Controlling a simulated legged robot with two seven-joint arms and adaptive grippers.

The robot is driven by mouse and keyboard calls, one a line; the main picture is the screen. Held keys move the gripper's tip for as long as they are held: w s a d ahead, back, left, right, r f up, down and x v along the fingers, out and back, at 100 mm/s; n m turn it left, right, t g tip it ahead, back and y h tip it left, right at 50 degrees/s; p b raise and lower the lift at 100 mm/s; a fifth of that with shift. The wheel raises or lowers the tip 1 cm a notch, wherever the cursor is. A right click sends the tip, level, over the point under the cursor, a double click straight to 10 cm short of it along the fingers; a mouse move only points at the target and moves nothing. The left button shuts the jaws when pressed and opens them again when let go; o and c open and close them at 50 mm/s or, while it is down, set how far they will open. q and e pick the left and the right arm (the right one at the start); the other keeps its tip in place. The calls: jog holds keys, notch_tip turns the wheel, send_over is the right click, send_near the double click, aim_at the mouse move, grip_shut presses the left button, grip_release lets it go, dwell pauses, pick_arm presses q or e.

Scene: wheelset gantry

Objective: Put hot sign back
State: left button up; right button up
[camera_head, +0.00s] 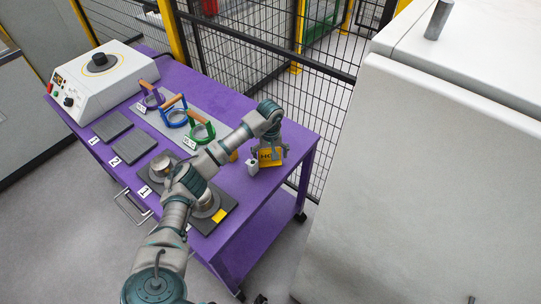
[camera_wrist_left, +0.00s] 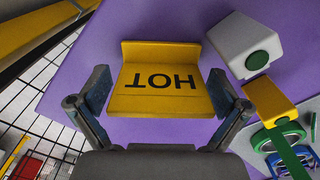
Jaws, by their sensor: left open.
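The yellow HOT sign (camera_head: 270,158) stands on the purple table near its right end. In the left wrist view the sign (camera_wrist_left: 163,92) appears as a bent yellow plate with its black letters upside down. My left gripper (camera_head: 270,149) is above and around the sign. In the left wrist view the open left gripper (camera_wrist_left: 158,80) has one finger on each side of the sign, with a visible gap on both sides. My right gripper is not in view.
A small white block (camera_head: 252,167) with a green disc stands close beside the sign. Purple, blue and green handled tools (camera_head: 202,131) sit on a grey board. A white heater (camera_head: 100,75) is at the far left. Black mesh fencing (camera_head: 260,75) runs behind the table.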

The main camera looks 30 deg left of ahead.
aim_at(270, 149)
pick_arm(q)
notch_tip(270, 149, up, 12)
jog(key=shift+f+p, duration=0.1)
jog(key=shift+p, duration=0.6)
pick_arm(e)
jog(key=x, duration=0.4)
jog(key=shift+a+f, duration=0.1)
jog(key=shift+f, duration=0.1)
pick_arm(q)
jog(key=shift+a, duration=0.25)
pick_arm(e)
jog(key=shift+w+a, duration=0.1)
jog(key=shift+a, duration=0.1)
pick_arm(q)
jog(key=shift+d, duration=0.15)
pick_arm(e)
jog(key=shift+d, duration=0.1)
